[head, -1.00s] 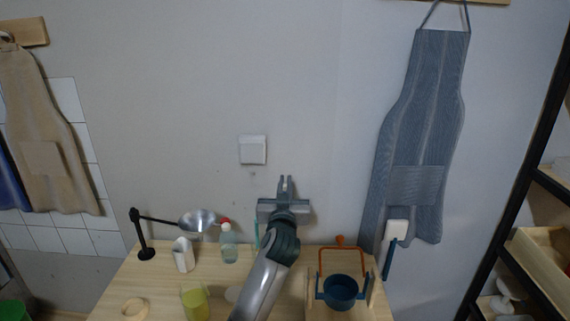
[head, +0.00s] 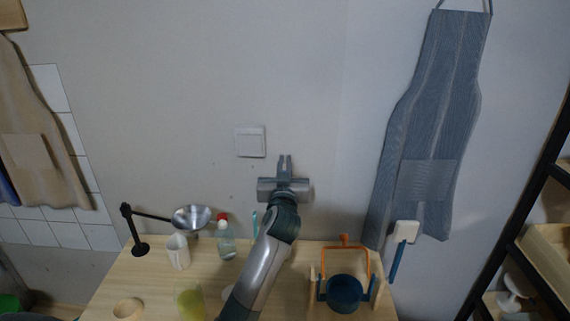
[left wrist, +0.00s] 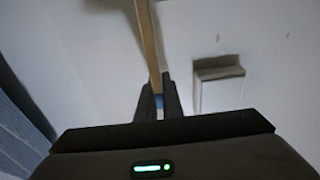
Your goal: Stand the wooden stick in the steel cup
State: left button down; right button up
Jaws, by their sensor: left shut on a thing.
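My left gripper (head: 284,163) is raised in front of the wall, above the back of the table, with its fingers pointing up in the head view. In the left wrist view its fingers (left wrist: 159,100) are shut on the wooden stick (left wrist: 148,40), a thin light-brown rod that runs up from between them to the top of the frame. I cannot make the stick out in the head view. I cannot pick out a steel cup for sure; my left arm hides part of the table. My right gripper is not in view.
The table (head: 150,285) holds a metal bowl (head: 192,217) on a black stand, a white cup (head: 178,251), a red-capped bottle (head: 226,240), a yellow-green glass (head: 190,304), a wooden ring (head: 128,309) and a blue pot (head: 345,292). An apron (head: 425,130) hangs at the right.

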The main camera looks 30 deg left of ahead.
pick_arm(q)
jog(key=shift+f, duration=0.35)
jog(key=shift+f+b, duration=0.25)
jog(key=shift+b, duration=0.2)
notch_tip(320, 180, down, 11)
jog(key=b, duration=0.8)
jog(key=shift+b, duration=0.35)
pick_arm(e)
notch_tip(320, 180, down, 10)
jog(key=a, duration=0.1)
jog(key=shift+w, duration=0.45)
pick_arm(q)
jog(key=shift+r, duration=0.1)
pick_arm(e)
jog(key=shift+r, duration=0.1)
